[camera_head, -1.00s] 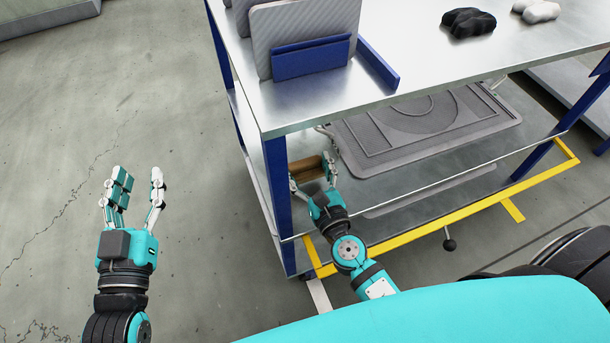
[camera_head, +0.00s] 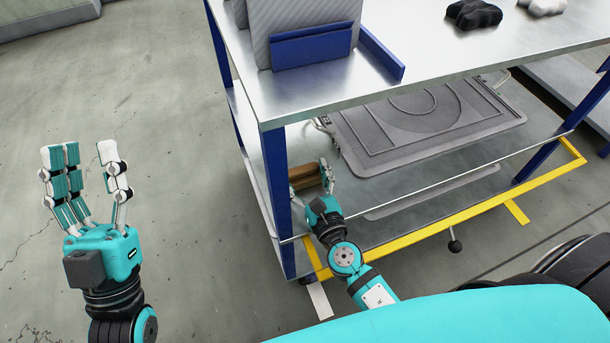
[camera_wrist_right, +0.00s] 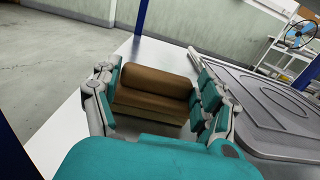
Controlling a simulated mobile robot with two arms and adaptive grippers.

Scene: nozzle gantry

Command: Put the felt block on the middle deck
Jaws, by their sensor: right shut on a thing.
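The felt block (camera_head: 302,172) is a brown block with a rounded upper part. It is at the left end of the middle deck (camera_head: 415,176), under the top deck's edge. In the right wrist view the block (camera_wrist_right: 152,92) lies between the fingers of my right gripper (camera_wrist_right: 155,88). My right gripper (camera_head: 312,183) is shut on it, with the deck surface close below; I cannot tell if the block touches it. My left gripper (camera_head: 87,160) is open and empty over the floor at left.
A grey ribbed tray (camera_head: 420,122) lies on the middle deck, right of the block. A blue post (camera_head: 277,180) stands left of my right gripper. The top deck (camera_head: 440,62) holds grey panels (camera_head: 300,25) and a black object (camera_head: 473,14). A yellow frame (camera_head: 450,213) runs low in front.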

